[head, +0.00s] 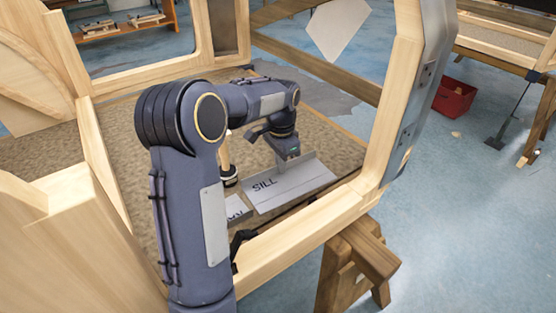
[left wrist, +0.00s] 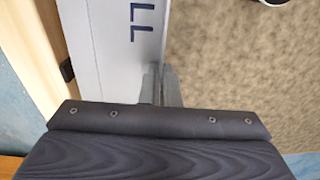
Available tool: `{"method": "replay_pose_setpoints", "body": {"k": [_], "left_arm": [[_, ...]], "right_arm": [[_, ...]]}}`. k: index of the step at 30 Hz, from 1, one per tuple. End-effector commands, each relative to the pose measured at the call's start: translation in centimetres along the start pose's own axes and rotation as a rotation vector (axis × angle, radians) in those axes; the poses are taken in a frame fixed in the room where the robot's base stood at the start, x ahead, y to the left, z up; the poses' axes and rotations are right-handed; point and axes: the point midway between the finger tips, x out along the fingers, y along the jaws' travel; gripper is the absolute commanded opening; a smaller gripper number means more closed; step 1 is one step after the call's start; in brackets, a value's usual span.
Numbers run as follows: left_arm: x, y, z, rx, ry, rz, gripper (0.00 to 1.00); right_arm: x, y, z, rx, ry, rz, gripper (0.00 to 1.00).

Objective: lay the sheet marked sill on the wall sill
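The grey metal sheet marked SILL (head: 293,187) is inside the wooden frame, over the brown floor, with a raised flange along its far side. My left gripper (head: 284,168) reaches down to the flange. In the left wrist view its fingers (left wrist: 161,85) are close together with the flange edge between them. I cannot tell whether the sheet is lifted off the floor. The wall sill (head: 300,236) is the pale lower beam on the near side. My right gripper is out of view.
Another marked grey sheet (head: 237,208), partly hidden by my arm, lies left of the SILL sheet. A mallet-like tool with a wooden handle (head: 225,155) stands behind it. A wooden post (head: 388,110) rises at the right. A sawhorse (head: 360,262) and a red crate (head: 454,97) are outside.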

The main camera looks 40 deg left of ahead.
Motion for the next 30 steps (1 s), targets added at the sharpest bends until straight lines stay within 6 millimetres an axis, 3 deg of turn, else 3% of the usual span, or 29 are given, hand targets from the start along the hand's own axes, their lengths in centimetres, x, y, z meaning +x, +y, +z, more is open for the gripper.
{"method": "replay_pose_setpoints", "body": {"k": [6,14,20,30], "left_arm": [[-1.6,3.2,1.4,0.002,0.002,-0.001,0.0],[-2.8,5.0,2.1,-0.002,-0.001,-0.002,0.0],[-4.0,6.4,2.6,-0.02,-0.011,-0.011,0.0],[-5.6,10.5,4.7,-0.059,-0.013,-0.015,0.0]], "right_arm": [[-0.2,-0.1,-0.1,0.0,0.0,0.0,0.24],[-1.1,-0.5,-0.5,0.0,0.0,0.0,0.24],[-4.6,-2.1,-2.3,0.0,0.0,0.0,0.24],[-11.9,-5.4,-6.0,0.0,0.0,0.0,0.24]]}}
